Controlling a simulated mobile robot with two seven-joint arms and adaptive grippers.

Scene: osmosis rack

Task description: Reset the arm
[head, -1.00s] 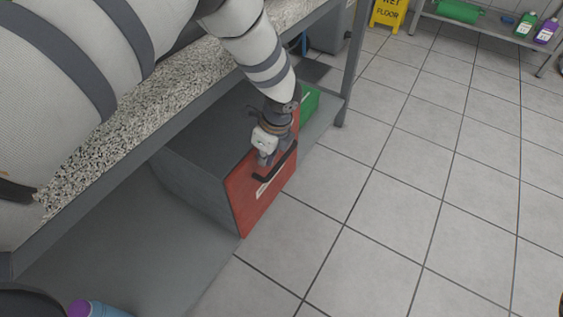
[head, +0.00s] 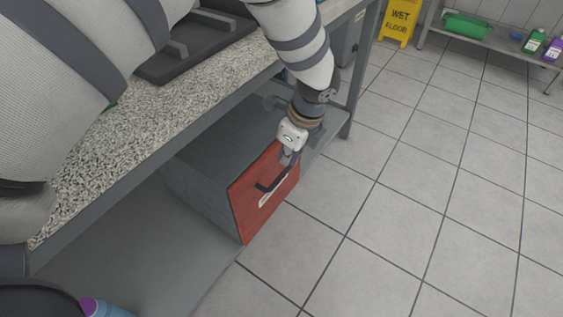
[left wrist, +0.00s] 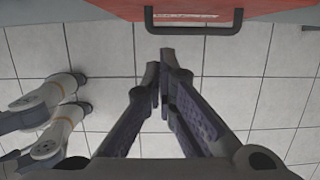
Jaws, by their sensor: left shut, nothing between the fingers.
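My left arm comes in from the left in the head view and reaches over the speckled countertop. Its gripper (head: 290,158) is at the upper edge of a red front panel (head: 262,197) with a black handle (head: 273,181). The panel closes the front of a grey box (head: 205,165) on the lower shelf. In the left wrist view the left gripper's fingers (left wrist: 160,75) are together and empty. The black handle (left wrist: 193,29) lies just beyond the fingertips there, apart from them. My right gripper is not in the head view.
The speckled countertop (head: 110,150) is above the grey lower shelf (head: 120,240). A table leg (head: 360,75) stands beyond the box. A yellow wet-floor sign (head: 397,24) and a shelf with bottles (head: 534,40) stand at the back. The tiled floor (head: 430,190) at right is clear.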

